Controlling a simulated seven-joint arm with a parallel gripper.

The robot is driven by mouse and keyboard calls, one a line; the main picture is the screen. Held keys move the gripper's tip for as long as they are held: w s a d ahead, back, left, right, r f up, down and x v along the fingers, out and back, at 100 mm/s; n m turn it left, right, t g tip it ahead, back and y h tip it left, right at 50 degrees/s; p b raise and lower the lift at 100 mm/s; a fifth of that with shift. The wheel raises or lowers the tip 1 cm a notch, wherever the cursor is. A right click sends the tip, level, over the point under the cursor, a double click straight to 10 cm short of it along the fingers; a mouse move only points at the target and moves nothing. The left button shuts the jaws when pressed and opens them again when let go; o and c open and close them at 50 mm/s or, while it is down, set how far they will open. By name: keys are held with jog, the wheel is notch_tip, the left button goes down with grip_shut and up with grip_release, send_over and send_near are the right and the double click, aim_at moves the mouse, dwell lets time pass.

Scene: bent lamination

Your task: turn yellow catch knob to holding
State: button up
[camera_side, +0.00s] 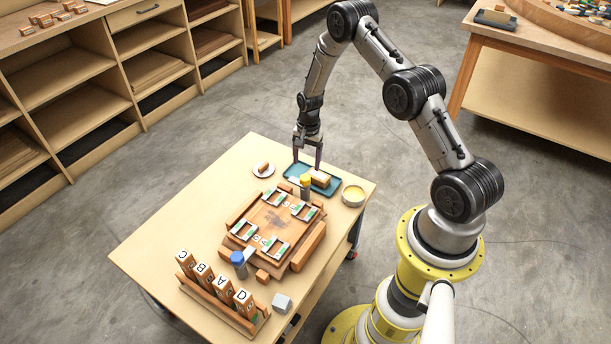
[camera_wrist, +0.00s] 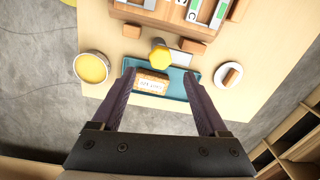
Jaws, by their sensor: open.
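The yellow catch knob (camera_side: 305,180) stands upright at the far end of the wooden fixture (camera_side: 268,222), beside the teal tray. In the wrist view the yellow knob (camera_wrist: 160,54) shows its faceted top, just beyond my fingertips. My gripper (camera_side: 307,164) points down above the tray, open and empty. In the wrist view its two dark fingers (camera_wrist: 158,76) spread to either side of a labelled wooden block (camera_wrist: 152,84). I see no finger touching the knob. The knob's turned position cannot be read clearly.
The teal tray (camera_side: 292,172) bears the block. A bowl of yellow stuff (camera_side: 353,194) and a white saucer (camera_side: 263,170) flank it. A blue knob (camera_side: 238,259) stands at the fixture's near end. Lettered blocks (camera_side: 222,287) stand in a near rack. The table's left side is clear.

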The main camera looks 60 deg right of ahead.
aim_at(305, 177)
notch_tip(305, 177, down, 7)
jog(key=shift+w+f, duration=0.1)
jog(key=shift+w, duration=0.05)
jog(key=shift+c, duration=0.2)
grip_shut()
dwell(0.3)
